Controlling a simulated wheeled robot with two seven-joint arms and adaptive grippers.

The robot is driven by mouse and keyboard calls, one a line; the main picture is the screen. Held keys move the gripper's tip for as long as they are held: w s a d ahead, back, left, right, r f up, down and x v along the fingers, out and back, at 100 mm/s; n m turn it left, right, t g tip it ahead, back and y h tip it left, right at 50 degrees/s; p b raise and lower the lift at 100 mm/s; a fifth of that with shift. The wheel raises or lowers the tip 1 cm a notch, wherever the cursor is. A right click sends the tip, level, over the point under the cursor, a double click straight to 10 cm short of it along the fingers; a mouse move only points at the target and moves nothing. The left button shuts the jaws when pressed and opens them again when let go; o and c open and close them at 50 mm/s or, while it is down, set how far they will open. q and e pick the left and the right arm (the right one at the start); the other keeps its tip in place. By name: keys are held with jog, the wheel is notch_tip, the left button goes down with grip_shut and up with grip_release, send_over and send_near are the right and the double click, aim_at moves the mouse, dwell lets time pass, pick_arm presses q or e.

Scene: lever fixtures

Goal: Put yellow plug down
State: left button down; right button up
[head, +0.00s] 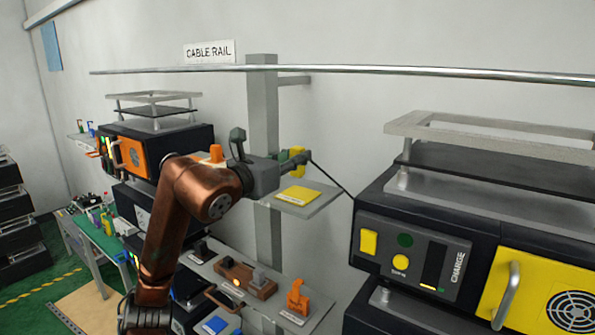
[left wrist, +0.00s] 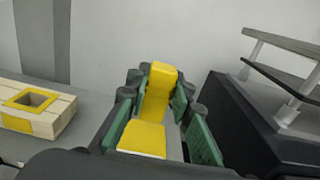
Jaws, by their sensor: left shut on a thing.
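My left gripper (head: 296,160) is shut on the yellow plug (head: 298,153) and holds it in the air. In the left wrist view the yellow plug (left wrist: 160,85) sits between the green finger pads. A dark cable (head: 335,181) runs from the plug down to the right, toward the charge unit. A yellow pad (head: 299,193) lies on a small grey shelf (head: 318,203) below the plug, with a visible gap. A yellow patch (left wrist: 142,139) between the fingers in the wrist view looks like this pad. My right gripper is not in view.
The charge unit (head: 455,230) with a yellow door stands at the right. A grey post (head: 263,110) and the cable rail (head: 360,69) are behind. A wooden block (left wrist: 52,121) with a yellow-rimmed hole is at the wrist view's left. An orange lever fixture (head: 297,297) stands lower down.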

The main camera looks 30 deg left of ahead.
aim_at(297, 175)
pick_arm(q)
jog(key=shift+w+a+f, duration=0.15)
jog(key=shift+w+f, duration=0.3)
jog(key=shift+w+a+f, duration=0.15)
jog(key=shift+w+f, duration=0.25)
jog(key=shift+f, duration=0.15)
notch_tip(297, 175, down, 2)
jog(key=shift+f+p, duration=0.25)
jog(key=shift+p, duration=0.5)
jog(key=shift+f, duration=0.3)
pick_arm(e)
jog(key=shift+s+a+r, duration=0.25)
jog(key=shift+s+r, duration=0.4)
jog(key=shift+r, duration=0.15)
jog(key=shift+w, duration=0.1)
pick_arm(q)
jog(key=c, duration=1.7)
grip_release()
jog(key=shift+f, duration=0.1)
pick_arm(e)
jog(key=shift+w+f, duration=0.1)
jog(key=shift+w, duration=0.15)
